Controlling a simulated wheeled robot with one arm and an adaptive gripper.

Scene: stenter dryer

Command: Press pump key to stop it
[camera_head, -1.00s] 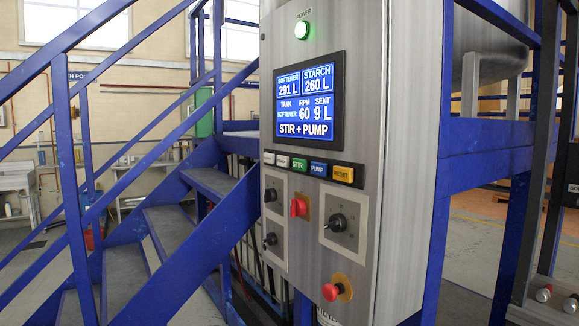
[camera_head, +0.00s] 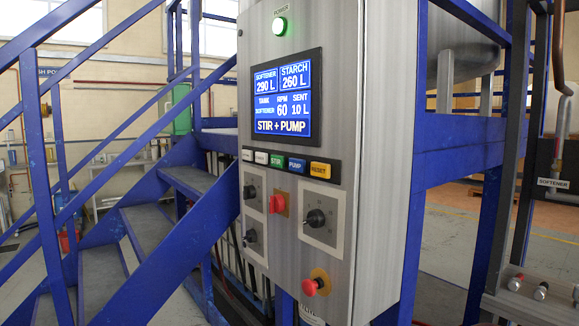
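The blue PUMP key (camera_head: 297,165) is in the key row on the front of the grey control cabinet (camera_head: 380,130), between the green STIR key (camera_head: 277,162) and the yellow RESET key (camera_head: 320,170). Above the row, the display (camera_head: 281,98) reads SOFTENER 290 L, STARCH 260 L, TANK SOFTENER, RPM 60, SENT 10 L and STIR + PUMP. The green POWER lamp (camera_head: 280,26) is lit. My gripper is not in view, and nothing covers the keys.
Below the keys are a red switch (camera_head: 277,204), black knobs (camera_head: 316,218) and a red mushroom button (camera_head: 311,287) that stands out. Blue stairs with railings (camera_head: 165,195) rise at the left. Pipes and a frame stand at the right (camera_head: 553,181).

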